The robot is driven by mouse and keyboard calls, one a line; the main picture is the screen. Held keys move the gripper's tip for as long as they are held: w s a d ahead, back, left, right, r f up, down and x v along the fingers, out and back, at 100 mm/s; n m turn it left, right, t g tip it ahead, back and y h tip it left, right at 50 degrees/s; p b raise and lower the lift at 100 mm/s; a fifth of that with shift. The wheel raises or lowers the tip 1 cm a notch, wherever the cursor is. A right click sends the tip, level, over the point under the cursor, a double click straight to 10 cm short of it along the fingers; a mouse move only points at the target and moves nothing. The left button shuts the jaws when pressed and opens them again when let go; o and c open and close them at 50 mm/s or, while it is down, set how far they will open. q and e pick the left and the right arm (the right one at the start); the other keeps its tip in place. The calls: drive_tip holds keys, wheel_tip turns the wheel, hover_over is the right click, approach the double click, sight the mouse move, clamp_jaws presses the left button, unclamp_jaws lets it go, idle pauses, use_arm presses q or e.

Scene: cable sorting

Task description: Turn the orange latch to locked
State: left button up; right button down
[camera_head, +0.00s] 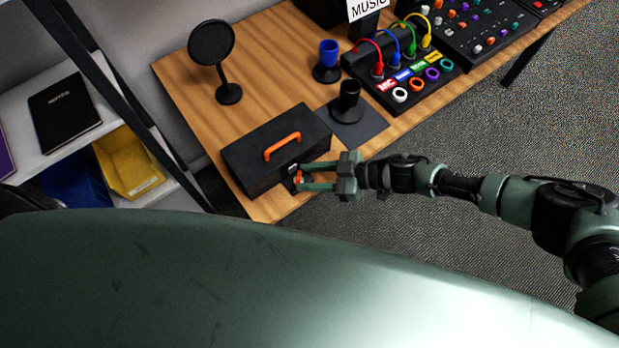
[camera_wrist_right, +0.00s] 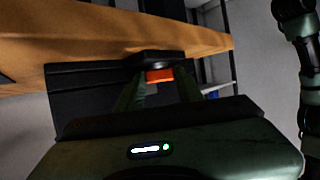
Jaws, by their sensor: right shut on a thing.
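The orange latch (camera_head: 298,177) is on the front side of a black case (camera_head: 245,160) with an orange handle (camera_head: 282,146) on its lid. The case lid is down. My right gripper (camera_head: 302,177) is shut on the latch, with its green fingers on either side of it. In the right wrist view the latch (camera_wrist_right: 159,75) shows as an orange block between the fingertips, below a dark ledge. The fingers hide part of the latch, so I cannot tell its exact angle. My left gripper is not in view.
The case sits at the near left corner of the wooden table (camera_head: 180,90). A round black stand (camera_head: 211,45), a blue cup (camera_head: 328,54), a black cup (camera_head: 349,93) and a cable panel (camera_head: 410,90) stand behind. Shelves (camera_head: 60,125) are at the left.

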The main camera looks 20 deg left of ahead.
drive_tip(key=shift+r, duration=0.1)
idle(0.3)
drive_tip(key=c, duration=0.9)
unclamp_jaws()
drive_tip(key=shift+w, duration=0.15)
